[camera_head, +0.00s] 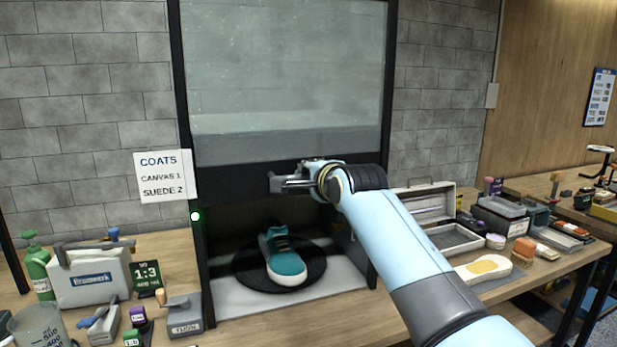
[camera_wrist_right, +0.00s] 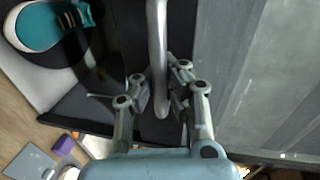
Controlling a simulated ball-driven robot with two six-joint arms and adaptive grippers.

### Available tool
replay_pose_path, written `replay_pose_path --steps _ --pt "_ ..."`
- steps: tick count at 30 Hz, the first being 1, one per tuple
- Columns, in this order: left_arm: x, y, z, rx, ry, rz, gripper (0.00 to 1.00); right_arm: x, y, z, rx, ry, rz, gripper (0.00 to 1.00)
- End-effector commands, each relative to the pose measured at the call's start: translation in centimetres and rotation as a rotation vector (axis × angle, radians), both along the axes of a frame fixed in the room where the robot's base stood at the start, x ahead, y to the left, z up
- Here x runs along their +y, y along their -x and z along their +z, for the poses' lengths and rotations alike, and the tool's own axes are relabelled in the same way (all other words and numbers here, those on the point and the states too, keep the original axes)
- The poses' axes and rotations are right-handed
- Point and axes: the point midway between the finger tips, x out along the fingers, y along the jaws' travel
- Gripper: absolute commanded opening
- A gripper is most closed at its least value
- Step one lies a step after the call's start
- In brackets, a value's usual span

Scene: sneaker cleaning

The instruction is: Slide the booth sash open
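The booth sash (camera_head: 285,75) is a tall glass panel with a dark bottom rail (camera_head: 232,192). It stands raised, with an open gap beneath it. My right gripper (camera_head: 278,184) is in front of the rail. In the right wrist view a grey sash handle (camera_wrist_right: 157,50) runs between the fingers of this gripper (camera_wrist_right: 161,88), which appear closed around it. A teal sneaker (camera_head: 284,258) with a white sole sits on a dark round turntable (camera_head: 245,274) inside the booth. The sneaker also shows in the right wrist view (camera_wrist_right: 38,27). My left gripper is not in view.
A coats sign (camera_head: 161,176) and a green light (camera_head: 195,216) are at the left frame post. The bench (camera_head: 178,262) holds bottles, a white caddy (camera_head: 92,280) and brushes at left. An open case (camera_head: 447,238) and several tools crowd the right.

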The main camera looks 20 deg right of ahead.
Motion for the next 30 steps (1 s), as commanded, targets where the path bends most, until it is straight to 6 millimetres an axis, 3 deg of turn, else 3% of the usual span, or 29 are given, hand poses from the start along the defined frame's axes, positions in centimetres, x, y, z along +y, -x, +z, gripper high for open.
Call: replay_pose_path --steps 1,9,20,30 --pt "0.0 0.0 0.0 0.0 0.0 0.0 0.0 0.0 0.0 0.0 0.001 -0.001 0.0 0.02" --pt "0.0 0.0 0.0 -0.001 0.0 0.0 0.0 0.0 0.0 0.0 0.001 0.0 0.0 0.36" --pt "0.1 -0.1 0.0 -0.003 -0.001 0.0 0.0 0.0 0.6 0.0 0.001 -0.001 0.0 0.36" --pt "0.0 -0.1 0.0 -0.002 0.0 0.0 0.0 -0.2 7.0 1.3 0.002 -0.001 0.0 0.36"
